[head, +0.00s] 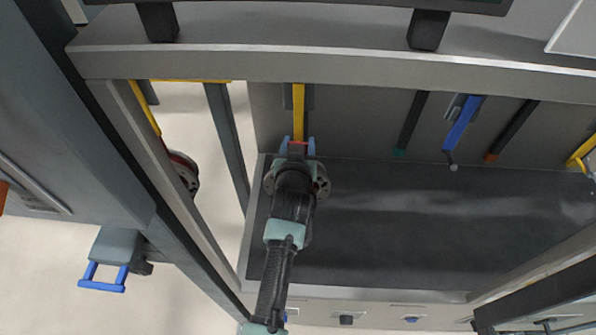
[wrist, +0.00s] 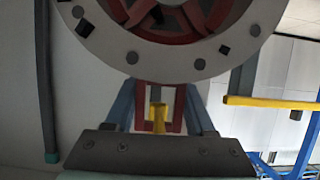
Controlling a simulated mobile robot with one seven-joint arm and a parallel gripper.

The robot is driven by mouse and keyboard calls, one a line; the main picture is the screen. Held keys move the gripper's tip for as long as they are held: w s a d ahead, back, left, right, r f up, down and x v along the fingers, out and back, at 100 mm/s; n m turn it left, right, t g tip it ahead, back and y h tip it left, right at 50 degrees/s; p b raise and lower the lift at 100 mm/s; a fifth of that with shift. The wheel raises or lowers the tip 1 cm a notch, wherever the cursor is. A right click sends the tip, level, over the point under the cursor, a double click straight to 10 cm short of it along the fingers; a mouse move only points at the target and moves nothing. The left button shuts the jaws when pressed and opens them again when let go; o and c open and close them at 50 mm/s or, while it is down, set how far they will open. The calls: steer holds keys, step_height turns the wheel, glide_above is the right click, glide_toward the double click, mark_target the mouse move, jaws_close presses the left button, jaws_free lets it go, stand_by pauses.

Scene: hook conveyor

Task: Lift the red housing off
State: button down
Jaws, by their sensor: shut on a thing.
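The red housing (wrist: 160,52) fills the top of the wrist view, with a grey bolted ring around its red inside. A red loop (wrist: 178,110) on it stands between the blue fingers of my gripper (wrist: 160,108), which is shut on it. The end of a yellow hook (wrist: 157,116) shows inside the loop; I cannot tell whether it bears the load. In the head view my gripper (head: 297,147) is at the lower end of the yellow hanger (head: 299,108). The housing's ring (head: 321,186) shows at the sides of my wrist, which hides the rest.
Another round red and dark part (head: 184,172) hangs at the left, partly behind a grey post. A blue hanger (head: 463,124) and two dark hangers hang to the right. A grey beam (head: 340,72) crosses above. A yellow bar (wrist: 270,103) is at the wrist view's right.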

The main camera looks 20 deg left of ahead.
mark_target(298, 135)
steer(key=shift+w+r, duration=0.15)
steer(key=shift+r, duration=0.25)
steer(key=shift+r+b, duration=0.65)
steer(key=shift+r, duration=1)
steer(key=s+d+f+b, duration=0.1)
steer(key=s+b, duration=0.1)
steer(key=s, duration=0.7)
steer(key=s+d+b, duration=0.2)
steer(key=s+b, duration=0.1)
steer(key=s, duration=0.5)
steer(key=shift+s+d+f, duration=0.3)
steer(key=shift+s+f, duration=0.05)
steer(key=shift+s, duration=0.05)
steer(key=shift+s, duration=0.15)
